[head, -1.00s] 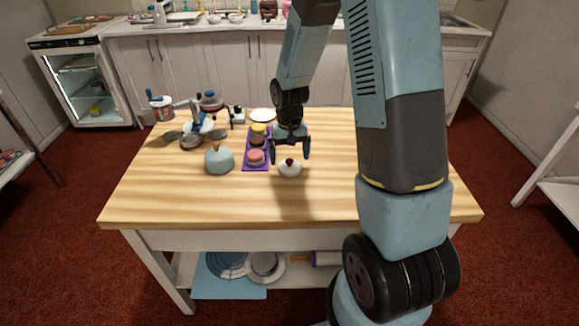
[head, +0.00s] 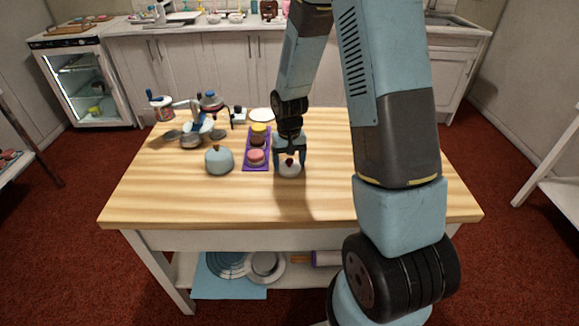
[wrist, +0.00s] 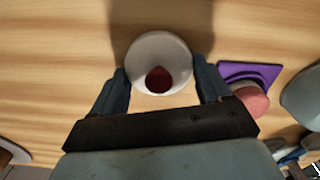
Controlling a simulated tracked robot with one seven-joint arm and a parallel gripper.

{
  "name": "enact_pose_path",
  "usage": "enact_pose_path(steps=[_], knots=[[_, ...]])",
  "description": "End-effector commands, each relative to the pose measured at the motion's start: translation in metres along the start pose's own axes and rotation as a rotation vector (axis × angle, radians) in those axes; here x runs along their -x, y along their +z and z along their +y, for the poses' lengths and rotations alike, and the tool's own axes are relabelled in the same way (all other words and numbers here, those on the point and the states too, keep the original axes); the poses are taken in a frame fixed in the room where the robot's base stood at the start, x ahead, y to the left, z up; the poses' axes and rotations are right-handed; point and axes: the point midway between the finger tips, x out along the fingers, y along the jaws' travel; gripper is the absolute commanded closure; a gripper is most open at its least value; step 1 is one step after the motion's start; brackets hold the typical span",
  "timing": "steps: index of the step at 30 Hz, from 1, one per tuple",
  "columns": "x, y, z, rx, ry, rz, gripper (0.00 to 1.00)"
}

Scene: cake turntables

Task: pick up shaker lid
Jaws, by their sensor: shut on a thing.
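The shaker lid (head: 290,171) is a small white dome with a dark red knob, sitting on the wooden tabletop right of the purple tray. In the wrist view the lid (wrist: 150,46) shows from above, with its knob toward my gripper's body. My gripper (head: 290,165) points down over the lid, one finger on each side. In the wrist view my gripper (wrist: 160,75) is shut on the lid, which lies between the fingertips. The lid appears to rest on the table, and its underside is hidden.
The purple tray (head: 247,163) holds a pink round item (head: 256,158) and a yellow-topped item (head: 258,130), close left of my gripper. A pale blue dome (head: 219,160) stands farther left. Jars and turntable parts crowd the back left. The table's front and right are clear.

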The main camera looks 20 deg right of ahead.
Motion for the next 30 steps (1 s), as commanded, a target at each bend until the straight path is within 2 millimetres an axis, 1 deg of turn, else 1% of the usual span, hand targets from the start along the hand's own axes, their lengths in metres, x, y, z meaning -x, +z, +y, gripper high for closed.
enact_pose_path(steps=[1,3,10,14,17,20,30], knots=[[0.000,0.000,0.000,0.000,0.000,0.000,0.45],[0.000,0.000,0.000,0.000,0.000,0.000,0.51],[0.001,0.000,0.000,0.000,0.000,0.000,0.52],[0.006,0.000,0.000,0.000,0.000,0.001,0.52],[0.017,-0.001,0.000,0.000,0.000,0.003,0.52],[0.034,-0.001,0.000,0.001,0.000,0.005,0.52],[0.084,0.043,0.004,0.000,0.000,0.003,0.52]])
